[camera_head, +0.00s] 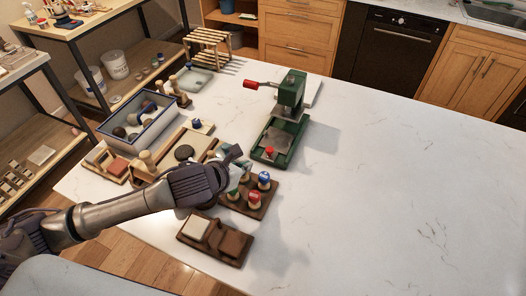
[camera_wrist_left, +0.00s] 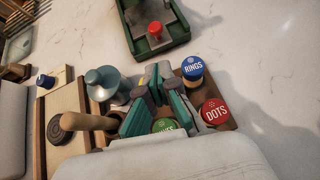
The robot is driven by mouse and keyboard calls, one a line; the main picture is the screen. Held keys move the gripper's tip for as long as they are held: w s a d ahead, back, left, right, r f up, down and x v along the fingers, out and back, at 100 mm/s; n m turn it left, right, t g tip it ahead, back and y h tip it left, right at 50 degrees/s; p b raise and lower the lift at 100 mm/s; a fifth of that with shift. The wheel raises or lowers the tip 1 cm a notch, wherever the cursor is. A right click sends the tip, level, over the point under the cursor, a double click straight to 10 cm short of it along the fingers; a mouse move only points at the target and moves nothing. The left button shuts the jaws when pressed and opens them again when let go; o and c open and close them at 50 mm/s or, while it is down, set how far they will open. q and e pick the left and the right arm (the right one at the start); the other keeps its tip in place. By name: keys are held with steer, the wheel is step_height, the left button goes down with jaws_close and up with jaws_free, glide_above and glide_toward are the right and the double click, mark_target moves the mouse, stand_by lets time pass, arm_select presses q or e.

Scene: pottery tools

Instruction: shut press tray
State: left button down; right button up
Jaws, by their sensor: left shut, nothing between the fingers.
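The green press (camera_head: 291,92) stands on the white table at the back middle, with a red-ended lever (camera_head: 253,85) pointing left. Its green tray (camera_head: 259,150) sticks out toward the front, and a red knob (camera_head: 269,151) sits at the tray's near end. In the left wrist view the tray (camera_wrist_left: 181,34) and its red knob (camera_wrist_left: 155,29) show at the top. My left gripper (camera_head: 236,163) is shut and empty, over the stamp rack and short of the tray's near end; its teal finger pads (camera_wrist_left: 158,85) show in the wrist view. My right gripper is not in view.
Right below my left gripper, a wooden rack (camera_head: 262,207) holds upright stamps, including a blue one (camera_wrist_left: 193,68) marked RINGS and a red one (camera_wrist_left: 214,111) marked DOTS. A blue-rimmed bin (camera_head: 109,142) stands left. The table's right side is clear.

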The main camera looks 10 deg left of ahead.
arm_select(q)
steer(key=p, duration=0.2)
glide_toward(274, 143)
steer(key=s, duration=0.1)
steer(key=s+f, duration=0.1)
steer(key=s, duration=0.1)
steer(key=shift+d+f, duration=0.15)
steer(key=shift+d, duration=0.05)
steer(key=shift+w+d+f, duration=0.15)
steer(key=shift+w, duration=0.3)
steer(key=shift+w+d+f, duration=0.15)
steer(key=shift+w, duration=0.3)
steer(key=w, duration=0.3)
steer(key=w+d+b, duration=0.1)
steer(key=w, duration=0.2)
steer(key=w+b, duration=0.1)
steer(key=w, duration=0.2)
steer(key=shift+d, duration=0.3)
steer(key=shift+s+r, duration=0.1)
